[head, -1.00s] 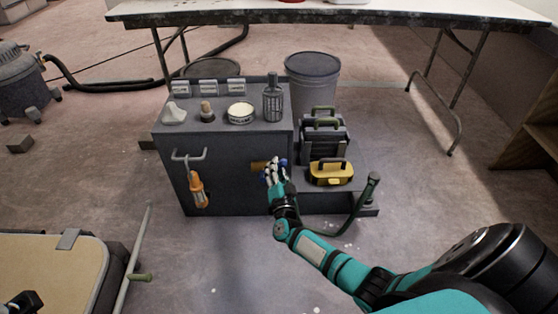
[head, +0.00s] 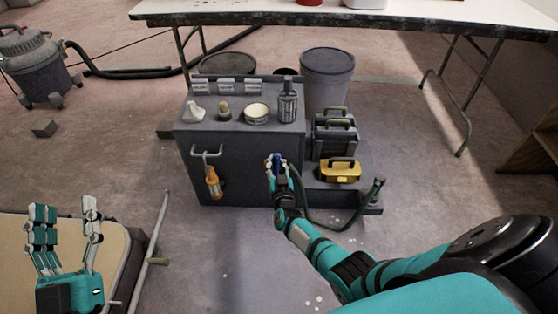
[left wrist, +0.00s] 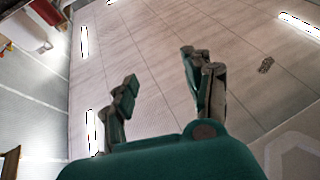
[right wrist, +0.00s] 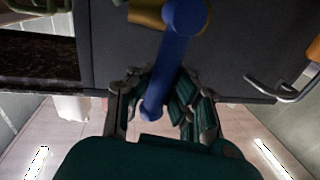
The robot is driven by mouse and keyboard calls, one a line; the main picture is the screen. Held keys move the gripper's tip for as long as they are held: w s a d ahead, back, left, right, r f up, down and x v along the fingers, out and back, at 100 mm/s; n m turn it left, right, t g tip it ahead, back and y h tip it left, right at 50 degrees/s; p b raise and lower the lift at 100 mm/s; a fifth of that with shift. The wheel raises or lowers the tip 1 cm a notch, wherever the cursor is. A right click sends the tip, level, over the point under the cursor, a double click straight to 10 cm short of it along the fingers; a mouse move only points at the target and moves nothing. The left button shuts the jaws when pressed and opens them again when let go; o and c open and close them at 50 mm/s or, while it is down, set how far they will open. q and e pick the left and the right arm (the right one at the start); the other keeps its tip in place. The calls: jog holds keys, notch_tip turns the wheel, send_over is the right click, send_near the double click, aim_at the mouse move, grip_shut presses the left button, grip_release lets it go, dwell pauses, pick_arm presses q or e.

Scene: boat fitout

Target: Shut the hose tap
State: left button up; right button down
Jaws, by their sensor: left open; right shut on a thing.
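The hose tap has a blue lever handle (head: 277,159) and sits on the front of the dark grey cabinet (head: 235,170). In the right wrist view the blue handle (right wrist: 170,65) runs lengthwise between my fingers, with part of the brass body (right wrist: 147,16) behind it. My right gripper (head: 277,166) is shut on the handle and covers most of the tap in the head view. A dark green hose (head: 325,228) curves from near the tap to the right. My left gripper (head: 66,225) is open and empty at the lower left, fingers up; it also shows in the left wrist view (left wrist: 160,90).
An orange-handled tool (head: 213,183) hangs from a hook left of the tap. Bottles and tins stand on the cabinet top. A tan-topped board (head: 20,245) lies lower left, with floor between it and the cabinet.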

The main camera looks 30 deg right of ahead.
pick_arm(q)
jog(key=shift+w+f+g+y, duration=0.25)
jog(key=shift+f+g, duration=0.2)
jog(key=shift+f, duration=0.3)
jog(key=shift+w+f+g+y, duration=0.25)
jog(key=shift+f+g, duration=0.2)
jog(key=shift+f, duration=0.3)
pick_arm(e)
jog(key=shift+s+a+f+n, duration=0.1)
jog(key=shift+a+f+n, duration=0.25)
jog(key=shift+a+n, duration=0.2)
jog(key=c, duration=1.5)
grip_release()
jog(key=shift+r, duration=0.1)
pick_arm(q)
jog(key=shift+s+a, duration=0.1)
jog(key=shift+a, duration=0.05)
pick_arm(e)
jog(key=o, duration=0.3)
jog(key=shift+d+r, duration=0.15)
jog(key=shift+o, duration=0.2)
jog(key=v, duration=1.1)
jog(key=shift+s+r, duration=0.2)
jog(key=shift+s, duration=0.2)
